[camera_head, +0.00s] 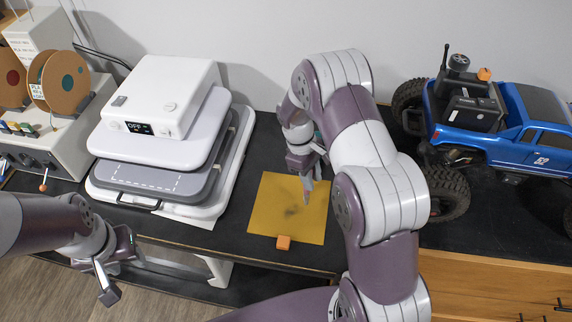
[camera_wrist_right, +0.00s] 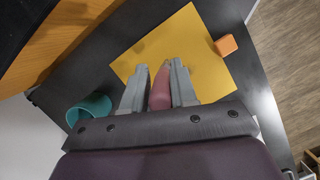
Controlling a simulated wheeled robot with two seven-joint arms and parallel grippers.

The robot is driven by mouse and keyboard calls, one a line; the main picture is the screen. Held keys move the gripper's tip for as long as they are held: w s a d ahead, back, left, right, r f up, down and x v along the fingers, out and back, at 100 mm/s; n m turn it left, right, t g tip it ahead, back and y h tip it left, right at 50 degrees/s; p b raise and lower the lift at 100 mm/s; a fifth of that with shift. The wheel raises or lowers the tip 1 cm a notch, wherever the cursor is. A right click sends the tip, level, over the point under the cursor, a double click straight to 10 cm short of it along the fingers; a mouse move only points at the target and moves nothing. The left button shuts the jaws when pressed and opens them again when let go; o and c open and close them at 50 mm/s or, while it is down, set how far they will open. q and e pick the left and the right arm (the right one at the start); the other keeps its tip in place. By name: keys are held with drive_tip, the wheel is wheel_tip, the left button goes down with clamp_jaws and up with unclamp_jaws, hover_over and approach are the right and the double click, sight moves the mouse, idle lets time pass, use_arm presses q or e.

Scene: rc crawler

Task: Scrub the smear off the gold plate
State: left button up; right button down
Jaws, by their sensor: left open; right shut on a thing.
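The gold plate (camera_head: 265,222) lies flat on the dark bench top; it also shows in the wrist view (camera_wrist_right: 200,30). A dark, blurry smear (camera_head: 292,211) marks its middle. My right gripper (camera_head: 307,188) points down over the plate's right half, just right of the smear. It is shut on a pinkish-red object (camera_wrist_right: 160,90), seen between its fingers in the wrist view. I cannot tell whether this object touches the plate. My left gripper (camera_head: 106,282) is open and empty at the lower left, in front of the bench edge.
An orange cube (camera_head: 283,242) sits at the plate's front edge. A teal cup (camera_wrist_right: 88,108) stands behind the plate, mostly hidden by my right arm in the head view. A white heat press (camera_head: 160,150) stands left, a blue crawler truck (camera_head: 535,135) right.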

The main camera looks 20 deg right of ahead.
drive_tip(key=shift+w+a+r+p, duration=0.1)
drive_tip(key=shift+r+p, duration=0.2)
drive_tip(key=shift+r, duration=0.35)
use_arm(q)
drive_tip(key=r+p, duration=0.1)
drive_tip(key=d+r+p, duration=0.1)
drive_tip(key=r, duration=0.1)
drive_tip(key=shift+s+r, duration=0.1)
drive_tip(key=shift+r, duration=0.1)
use_arm(e)
drive_tip(key=r, duration=0.2)
drive_tip(key=shift+d+r, duration=0.25)
drive_tip(key=shift+r, duration=0.15)
use_arm(q)
drive_tip(key=shift+a, duration=0.1)
